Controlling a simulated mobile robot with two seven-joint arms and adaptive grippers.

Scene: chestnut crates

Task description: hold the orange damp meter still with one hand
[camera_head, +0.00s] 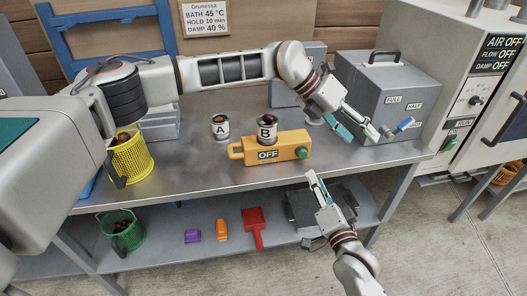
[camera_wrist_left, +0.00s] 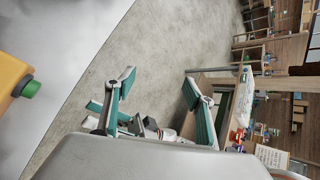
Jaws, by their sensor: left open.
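The orange damp meter (camera_head: 290,150) lies on the steel bench, with a handle loop at its left end, a panel reading OFF and a green knob (camera_head: 302,152) at its right end. A tin marked B (camera_head: 267,130) appears to stand on it. The meter's end and knob show at the left edge of the left wrist view (camera_wrist_left: 10,80). My left gripper (camera_head: 355,130) is open and empty, above the bench to the right of the meter, not touching it. My right gripper (camera_head: 318,186) is below and right of the meter, in front of the bench edge; its finger gap is unclear.
A tin marked A (camera_head: 220,127) stands left of the meter. A grey box marked FULL and HALF (camera_head: 385,85), with a blue-tipped lever, stands right. A yellow basket (camera_head: 131,160) is at the left. The lower shelf holds a green basket (camera_head: 121,232) and a red scoop (camera_head: 253,220).

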